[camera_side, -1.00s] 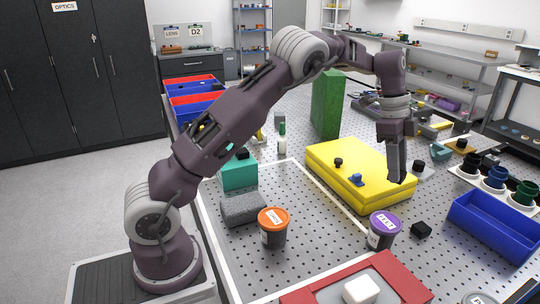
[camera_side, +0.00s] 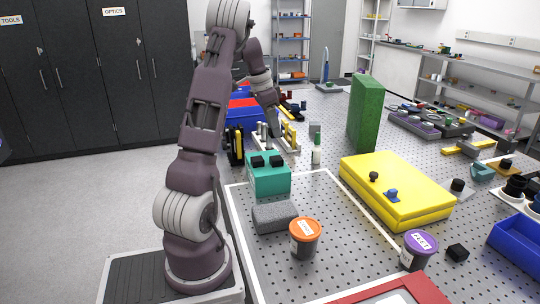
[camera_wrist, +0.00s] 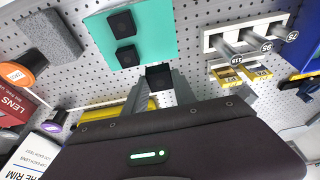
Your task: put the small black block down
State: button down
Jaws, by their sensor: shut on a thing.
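My gripper (camera_wrist: 160,92) is shut on a small black block (camera_wrist: 159,77), which sits between its fingertips in the wrist view. In the side view my gripper (camera_side: 271,128) points down behind the teal box (camera_side: 270,181). The teal box (camera_wrist: 156,50) lies just beyond the held block in the wrist view. Two other black blocks, one (camera_wrist: 121,23) and another (camera_wrist: 127,56), rest apart on its top. I cannot make out the held block in the side view.
A white rack with posts (camera_wrist: 250,35) stands close beside the teal box. A grey foam block (camera_side: 275,217), an orange-lidded tub (camera_side: 305,237) and a yellow case (camera_side: 397,190) lie nearer the camera. A green block (camera_side: 366,115) stands upright behind. Perforated table lies bare between them.

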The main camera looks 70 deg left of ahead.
notch_tip(320, 180, down, 7)
jog(key=shift+w+r, duration=0.1)
jog(key=shift+r, duration=0.05)
jog(key=c, duration=1.3)
grip_release()
